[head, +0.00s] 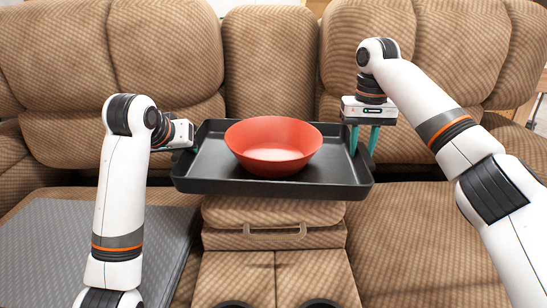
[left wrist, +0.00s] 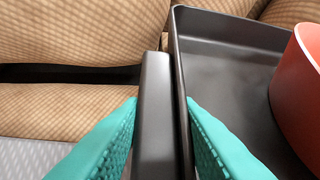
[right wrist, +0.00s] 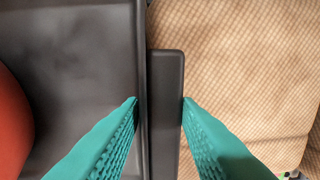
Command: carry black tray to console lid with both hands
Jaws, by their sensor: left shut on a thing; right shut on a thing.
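The black tray (head: 335,181) is held up level in front of the sofa, above the console lid (head: 270,212). A red bowl (head: 273,150) sits upright in the tray near its middle. My left gripper (head: 190,150) is shut on the tray's left rim; in the left wrist view its teal fingers (left wrist: 163,125) straddle the rim and handle. My right gripper (head: 363,140) is shut on the tray's right side from above; in the right wrist view its fingers (right wrist: 160,120) straddle the right rim and handle. The tray hides the back part of the lid.
The brown sofa backrests (head: 160,50) rise close behind the tray. A grey ribbed mat (head: 55,240) lies on the left seat. The right seat (head: 410,240) is bare. Dark cup holders (head: 322,303) show at the console's front, below a handle (head: 275,235).

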